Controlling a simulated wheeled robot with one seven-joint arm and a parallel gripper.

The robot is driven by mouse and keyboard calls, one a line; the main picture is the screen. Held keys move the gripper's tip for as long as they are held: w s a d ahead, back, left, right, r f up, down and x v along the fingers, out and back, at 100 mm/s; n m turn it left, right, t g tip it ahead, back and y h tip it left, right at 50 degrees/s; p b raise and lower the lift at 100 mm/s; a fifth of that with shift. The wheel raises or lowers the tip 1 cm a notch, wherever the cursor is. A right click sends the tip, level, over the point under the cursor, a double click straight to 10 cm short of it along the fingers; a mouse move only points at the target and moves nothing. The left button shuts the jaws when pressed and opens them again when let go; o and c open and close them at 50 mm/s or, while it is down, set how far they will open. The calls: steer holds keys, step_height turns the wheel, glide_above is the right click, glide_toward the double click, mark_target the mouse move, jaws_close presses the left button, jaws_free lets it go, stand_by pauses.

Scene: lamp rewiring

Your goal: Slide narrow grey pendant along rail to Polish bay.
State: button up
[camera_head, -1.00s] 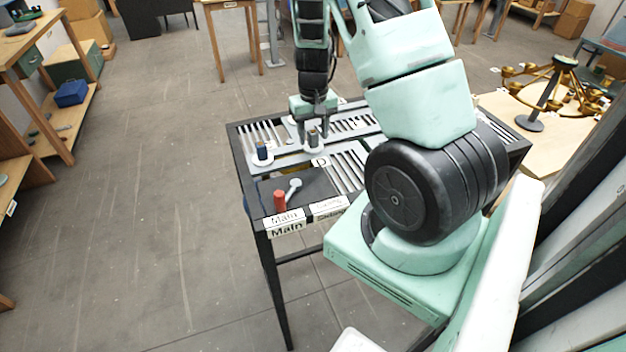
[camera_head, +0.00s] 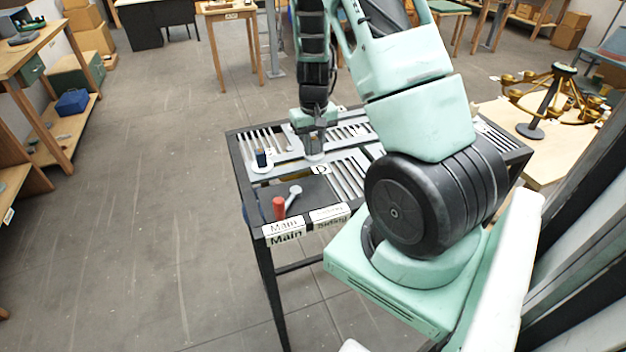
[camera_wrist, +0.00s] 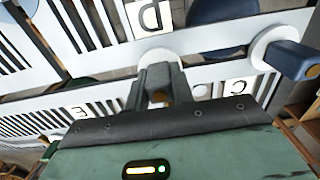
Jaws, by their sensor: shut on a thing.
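My gripper (camera_head: 315,150) is shut on the narrow grey pendant, low over the slotted bench top in the head view. The fingers hide most of the pendant; its round white base (camera_head: 314,158) shows just below them. In the wrist view the fingers (camera_wrist: 159,88) stand in front of that white base (camera_wrist: 158,54), and a small brownish spot shows between them. The pale rail (camera_head: 290,167) runs across the bench under the base. I cannot make out which bay is Polish.
A dark blue pendant (camera_head: 261,159) stands on its own white disc, left along the rail. A red cylinder (camera_head: 278,208) and a light grey key-like piece (camera_head: 293,193) lie nearer the front labels, one reading Main (camera_head: 285,238). A D tag (camera_head: 320,169) sits in front.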

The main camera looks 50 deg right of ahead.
steer(key=s+d+b, duration=0.2)
steer(key=s+d, duration=0.3)
steer(key=d, duration=0.4)
steer(key=s+d+b, duration=0.3)
steer(key=s+d, duration=0.3)
steer(key=d, duration=0.3)
steer(key=shift+s+d+b, duration=0.3)
stand_by(0.4)
steer(key=s+d, duration=0.5)
steer(key=d, duration=0.3)
steer(key=s+d, duration=0.5)
steer(key=d, duration=0.4)
steer(key=shift+s, duration=0.2)
stand_by(0.7)
steer(key=s+a+b, duration=0.3)
steer(key=s+a, duration=0.4)
steer(key=s, duration=0.5)
steer(key=shift+a, duration=0.2)
stand_by(0.5)
